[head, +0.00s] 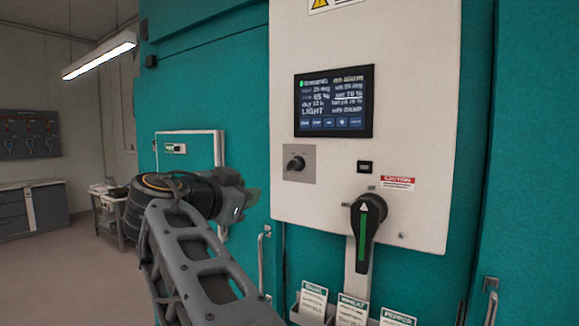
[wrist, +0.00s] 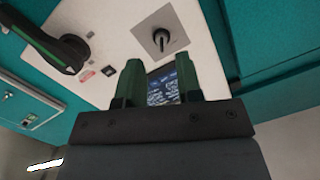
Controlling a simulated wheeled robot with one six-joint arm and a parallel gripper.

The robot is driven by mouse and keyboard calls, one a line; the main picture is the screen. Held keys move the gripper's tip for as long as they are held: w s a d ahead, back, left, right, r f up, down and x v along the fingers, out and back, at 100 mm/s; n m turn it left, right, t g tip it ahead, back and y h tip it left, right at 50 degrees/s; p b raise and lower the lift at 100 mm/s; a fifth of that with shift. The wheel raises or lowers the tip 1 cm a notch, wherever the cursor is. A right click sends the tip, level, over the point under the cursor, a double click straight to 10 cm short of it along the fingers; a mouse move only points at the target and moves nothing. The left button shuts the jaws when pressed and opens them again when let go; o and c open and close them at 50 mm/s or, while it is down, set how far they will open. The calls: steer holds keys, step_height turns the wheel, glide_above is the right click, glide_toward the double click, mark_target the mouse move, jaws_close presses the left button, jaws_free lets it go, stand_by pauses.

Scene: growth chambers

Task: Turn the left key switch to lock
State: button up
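The key switch (head: 296,163) is a small black knob on a square grey plate, at the left of the white control panel (head: 420,60) in the head view. Its pointer looks roughly sideways; lock markings are too small to read. It also shows in the wrist view (wrist: 162,40), beyond the fingertips and apart from them. My gripper (head: 246,200) is left of and below the switch in the head view. In the wrist view my gripper (wrist: 158,62) has its two green fingers apart, with nothing between them but the panel behind.
A lit display (head: 334,101) is above the switch. A large black handle with a green stripe (head: 366,222) sticks out at the lower right. A small black button (head: 365,167) is near it. Seed packets (head: 352,310) stand below.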

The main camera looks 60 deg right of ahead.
mark_target(288, 165)
steer(key=d+r+p, duration=0.1)
steer(key=d+p, duration=0.1)
steer(key=d, duration=0.2)
steer(key=s+d+r+m+g+p, duration=0.1)
steer(key=d+p, duration=0.1)
steer(key=d, duration=0.2)
steer(key=d+r+m+h+p, duration=0.1)
steer(key=d, duration=0.4)
steer(key=shift+s+d+r+g+p, duration=0.1)
steer(key=shift+s+r+g+p, duration=0.2)
steer(key=shift+s+r+p, duration=0.1)
steer(key=shift+d+f, duration=0.15)
steer(key=shift+d, duration=0.45)
steer(key=shift+c, duration=0.5)
steer(key=c, duration=0.5)
